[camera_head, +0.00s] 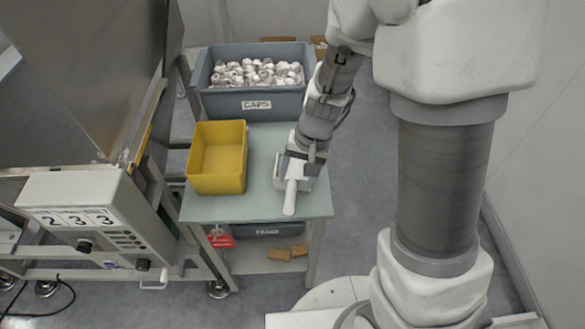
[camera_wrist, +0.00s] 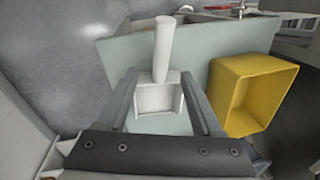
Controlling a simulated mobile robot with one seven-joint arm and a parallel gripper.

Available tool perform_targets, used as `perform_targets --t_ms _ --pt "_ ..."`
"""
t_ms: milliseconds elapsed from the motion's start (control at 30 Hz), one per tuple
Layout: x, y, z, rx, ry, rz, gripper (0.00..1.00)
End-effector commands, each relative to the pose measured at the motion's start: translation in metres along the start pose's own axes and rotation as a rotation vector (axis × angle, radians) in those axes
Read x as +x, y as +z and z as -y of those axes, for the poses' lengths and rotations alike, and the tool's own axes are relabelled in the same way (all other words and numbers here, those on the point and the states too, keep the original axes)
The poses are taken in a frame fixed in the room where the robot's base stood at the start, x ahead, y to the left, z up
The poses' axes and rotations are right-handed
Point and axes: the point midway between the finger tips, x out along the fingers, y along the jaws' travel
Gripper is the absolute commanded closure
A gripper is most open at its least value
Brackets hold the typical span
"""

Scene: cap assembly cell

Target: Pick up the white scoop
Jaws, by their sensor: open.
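The white scoop (camera_head: 291,196) is at the front right of the pale green table (camera_head: 262,207), its handle pointing toward the table's front edge. In the wrist view the scoop (camera_wrist: 164,50) shows whole, with its round handle pointing away and its square bowl toward me. My gripper (camera_head: 299,160) is over the bowl end in the head view and covers part of it. In the wrist view my gripper (camera_wrist: 158,76) is open, with one finger on each side of the bowl. A gap shows beside each finger; I cannot tell the height between fingertips and table.
An open yellow bin (camera_head: 218,185) stands left of the scoop. A grey-blue crate labelled CAPS (camera_head: 225,103), full of white caps, is behind. A machine with a display reading 233 (camera_head: 75,220) is at the left. Open floor lies right of the table.

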Motion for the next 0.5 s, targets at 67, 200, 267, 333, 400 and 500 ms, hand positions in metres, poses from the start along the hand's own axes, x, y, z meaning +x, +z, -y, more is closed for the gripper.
perform_targets --t_ms 67,200,267,333,400,500 --pt "0.016 0.0 -0.001 0.0 0.001 0.002 0.33" --pt "0.026 0.0 0.0 -0.001 0.0 0.001 0.33" --pt "0.028 0.0 0.0 -0.001 0.0 0.0 0.33" --pt "0.035 0.0 0.0 -0.001 0.001 0.001 0.33" --pt "0.046 -0.001 0.0 0.0 0.001 0.003 0.33" --pt "0.062 -0.003 0.001 0.001 0.001 0.002 0.33"
